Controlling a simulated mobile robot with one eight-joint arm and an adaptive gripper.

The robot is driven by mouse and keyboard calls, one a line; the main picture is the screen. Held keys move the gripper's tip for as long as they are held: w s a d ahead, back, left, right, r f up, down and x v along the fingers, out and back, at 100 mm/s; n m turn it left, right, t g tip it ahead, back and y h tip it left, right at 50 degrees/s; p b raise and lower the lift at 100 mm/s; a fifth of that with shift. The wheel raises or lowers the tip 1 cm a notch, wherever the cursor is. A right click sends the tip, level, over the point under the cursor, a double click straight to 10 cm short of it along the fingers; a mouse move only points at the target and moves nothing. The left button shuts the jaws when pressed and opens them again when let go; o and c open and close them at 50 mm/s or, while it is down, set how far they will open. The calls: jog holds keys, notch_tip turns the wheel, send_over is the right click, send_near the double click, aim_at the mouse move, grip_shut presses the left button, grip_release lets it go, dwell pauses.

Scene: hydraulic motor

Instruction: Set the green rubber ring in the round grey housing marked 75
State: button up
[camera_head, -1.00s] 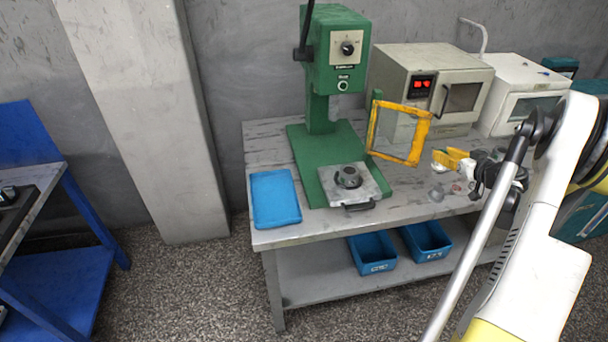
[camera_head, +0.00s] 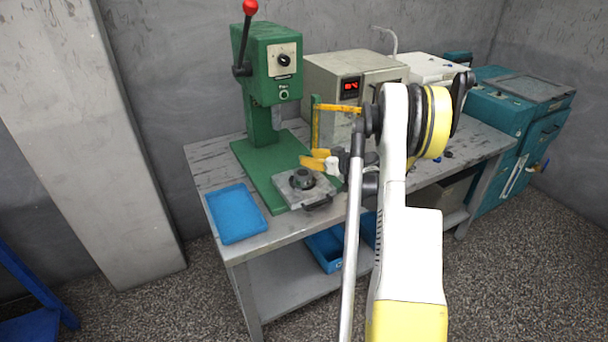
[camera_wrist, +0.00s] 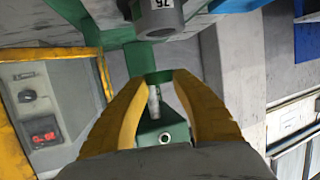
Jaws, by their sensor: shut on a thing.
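The round grey housing (camera_head: 302,177) sits upright on a grey plate on the green press base. In the wrist view the housing (camera_wrist: 158,22) is at the top edge, partly cut off, with an upside-down 75 on its side. My gripper (camera_head: 306,158) has yellow fingers and is just above and behind the housing in the head view. In the wrist view my gripper (camera_wrist: 158,77) is shut on a green band between its fingertips, which looks like the green rubber ring (camera_wrist: 158,76) seen nearly edge-on. The ring is too small to make out in the head view.
The green press (camera_head: 272,65) with its red-knobbed lever stands behind the housing. A yellow guard frame (camera_head: 335,107) stands close to my gripper. A blue tray (camera_head: 235,213) lies on the table to the left. A beige oven (camera_head: 345,65) stands behind to the right.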

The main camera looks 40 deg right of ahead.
aim_at(305, 174)
jog(key=shift+w+a+f, duration=0.45)
jog(key=shift+a+f, duration=0.1)
jog(key=shift+a, duration=0.1)
jog(key=shift+f+b, duration=0.9)
jog(key=shift+f, duration=1.05)
jog(key=shift+f, duration=0.15)
jog(key=o, duration=0.9)
jog(key=shift+o, duration=0.2)
